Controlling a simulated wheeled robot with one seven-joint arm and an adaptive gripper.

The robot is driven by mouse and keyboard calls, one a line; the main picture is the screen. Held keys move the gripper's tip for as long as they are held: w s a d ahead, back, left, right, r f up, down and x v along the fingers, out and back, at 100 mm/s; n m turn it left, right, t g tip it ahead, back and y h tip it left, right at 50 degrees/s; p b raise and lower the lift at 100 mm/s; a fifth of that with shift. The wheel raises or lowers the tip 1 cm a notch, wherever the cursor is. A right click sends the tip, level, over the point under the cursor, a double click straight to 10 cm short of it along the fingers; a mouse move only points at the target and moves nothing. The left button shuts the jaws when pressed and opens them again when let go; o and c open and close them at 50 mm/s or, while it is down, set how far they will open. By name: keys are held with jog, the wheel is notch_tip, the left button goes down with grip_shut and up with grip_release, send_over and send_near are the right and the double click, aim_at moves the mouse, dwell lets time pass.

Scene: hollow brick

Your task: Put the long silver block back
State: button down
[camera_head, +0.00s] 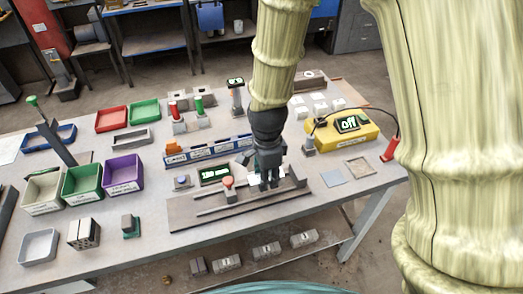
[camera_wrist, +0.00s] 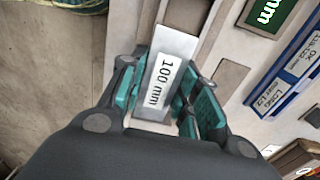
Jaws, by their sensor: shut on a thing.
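My gripper (camera_head: 268,182) points down over the long grey measuring fixture (camera_head: 205,219) near the front middle of the table. In the wrist view my gripper (camera_wrist: 160,98) is shut on a flat silver block (camera_wrist: 176,44) with a white label reading "100 mm". Teal finger pads sit on both sides of the block. The block lies along the fixture's channel; I cannot tell whether it touches the bottom. In the head view the block is mostly hidden by the fingers.
A green display (camera_head: 215,174) and a red-knobbed part (camera_head: 228,184) stand by the fixture. Behind is a blue labelled rack (camera_head: 205,151). Green (camera_head: 82,183) and purple (camera_head: 123,174) bins are left; a yellow box (camera_head: 345,130) is right. Several grey blocks (camera_head: 267,250) lie on the lower shelf.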

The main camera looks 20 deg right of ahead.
jog(key=w+d+p, duration=0.1)
jog(key=w, duration=0.3)
jog(key=w+d+p, duration=0.1)
jog(key=w, duration=0.3)
jog(key=w+d+f+p, duration=0.1)
jog(key=w, duration=0.4)
jog(key=shift+d+f+p, duration=0.1)
jog(key=shift+d+p, duration=0.1)
jog(key=shift+p, duration=0.1)
jog(key=shift+f+p, duration=0.8)
jog(key=shift+f, duration=1)
jog(key=shift+f, duration=0.1)
jog(key=c, duration=1.1)
grip_release()
jog(key=shift+o, duration=0.2)
notch_tip(320, 180, up, 12)
jog(key=b, duration=0.3)
